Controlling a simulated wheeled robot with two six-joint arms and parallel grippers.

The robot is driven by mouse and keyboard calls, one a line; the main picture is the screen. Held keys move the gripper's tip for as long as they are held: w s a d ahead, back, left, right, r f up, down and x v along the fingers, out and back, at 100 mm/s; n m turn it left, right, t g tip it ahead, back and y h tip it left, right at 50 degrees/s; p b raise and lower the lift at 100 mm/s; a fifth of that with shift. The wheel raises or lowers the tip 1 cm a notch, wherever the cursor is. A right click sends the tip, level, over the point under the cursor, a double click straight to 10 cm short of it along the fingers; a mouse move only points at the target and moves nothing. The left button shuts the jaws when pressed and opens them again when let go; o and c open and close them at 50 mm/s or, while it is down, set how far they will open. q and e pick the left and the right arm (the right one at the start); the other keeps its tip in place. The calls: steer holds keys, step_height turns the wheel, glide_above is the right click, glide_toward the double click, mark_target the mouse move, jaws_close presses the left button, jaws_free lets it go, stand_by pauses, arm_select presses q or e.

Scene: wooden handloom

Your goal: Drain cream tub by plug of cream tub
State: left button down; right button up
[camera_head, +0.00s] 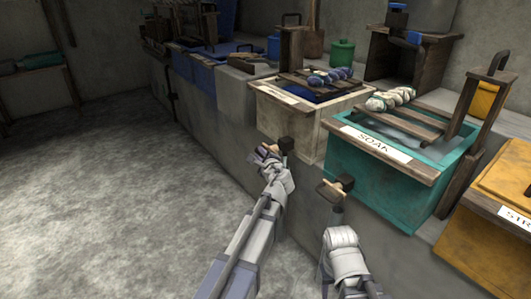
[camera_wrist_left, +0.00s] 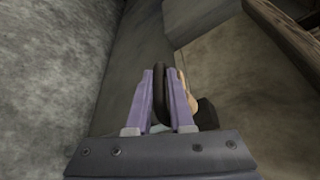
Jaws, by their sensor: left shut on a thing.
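The cream tub (camera_head: 291,123) is a pale, weathered box with a white label on its front rim, standing on the ledge. Its plug, with a tan wooden part and a dark loop, is low at the tub's front left, beside a black block (camera_head: 286,143). My left gripper (camera_head: 266,152) is there, its purple fingers closed around the plug's dark loop (camera_wrist_left: 159,85) in the left wrist view. The tan part (camera_wrist_left: 187,93) shows just right of the fingers. Whether the plug is seated is hidden. My right wrist shows low in front of the teal tub; its fingers cannot be made out.
The teal tub (camera_head: 373,180), labelled SOAK, stands right of the cream tub, with its own wooden-handled plug (camera_head: 330,192) at its front left. A yellow tub (camera_head: 480,235) is at the far right. Blue tubs stand farther back. The concrete floor at left is clear.

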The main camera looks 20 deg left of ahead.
mark_target(261, 156)
arm_select(q)
steer(key=shift+a, duration=0.15)
steer(key=c, duration=0.8)
jaws_free()
steer(key=shift+w+f, duration=0.1)
steer(key=shift+c, duration=0.2)
steer(key=p+v, duration=0.1)
steer(key=v, duration=0.6)
steer(key=shift+s+d+p, duration=0.25)
steer(key=shift+s+p, duration=0.1)
